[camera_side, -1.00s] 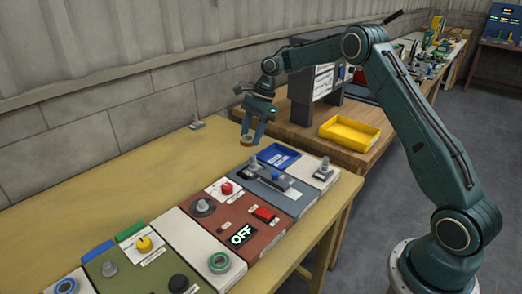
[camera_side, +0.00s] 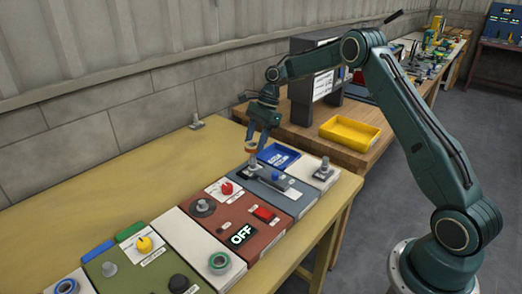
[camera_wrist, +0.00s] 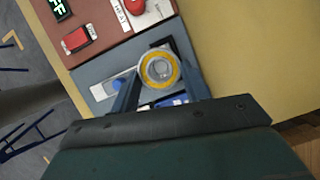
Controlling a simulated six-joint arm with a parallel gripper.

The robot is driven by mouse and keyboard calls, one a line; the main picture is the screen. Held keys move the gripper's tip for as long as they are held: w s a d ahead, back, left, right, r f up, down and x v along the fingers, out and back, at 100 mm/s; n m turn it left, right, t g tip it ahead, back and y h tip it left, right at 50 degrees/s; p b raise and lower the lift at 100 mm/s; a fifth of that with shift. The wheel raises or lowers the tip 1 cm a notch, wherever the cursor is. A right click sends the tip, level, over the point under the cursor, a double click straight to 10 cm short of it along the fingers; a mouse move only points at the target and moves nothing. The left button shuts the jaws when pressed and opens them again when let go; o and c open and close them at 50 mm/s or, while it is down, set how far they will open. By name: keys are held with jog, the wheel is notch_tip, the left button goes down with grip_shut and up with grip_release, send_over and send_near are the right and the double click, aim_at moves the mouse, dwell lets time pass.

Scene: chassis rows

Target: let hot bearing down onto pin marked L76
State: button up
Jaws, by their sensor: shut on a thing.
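My gripper (camera_side: 258,140) is shut on the bearing (camera_side: 251,148), a ring with an orange-yellow face. It holds the bearing in the air just above the far end of the blue-grey panel (camera_side: 262,190). A grey pin (camera_side: 253,163) stands on that panel almost straight below the bearing, with a small gap in the side view. In the wrist view the bearing (camera_wrist: 158,68) sits between the fingers, and something grey shows through its hole. Another grey pin (camera_side: 325,165) stands on the white panel to the right. No marking L76 is readable.
The blue tray (camera_side: 279,156) lies close to the right of the gripper. A yellow bin (camera_side: 350,132) stands behind right.

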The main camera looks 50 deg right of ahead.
jog(key=shift+f, duration=2.2)
jog(key=shift+f, duration=0.1)
jog(key=o, duration=1.1)
jog(key=shift+v, duration=6.85)
jog(key=shift+s, duration=0.1)
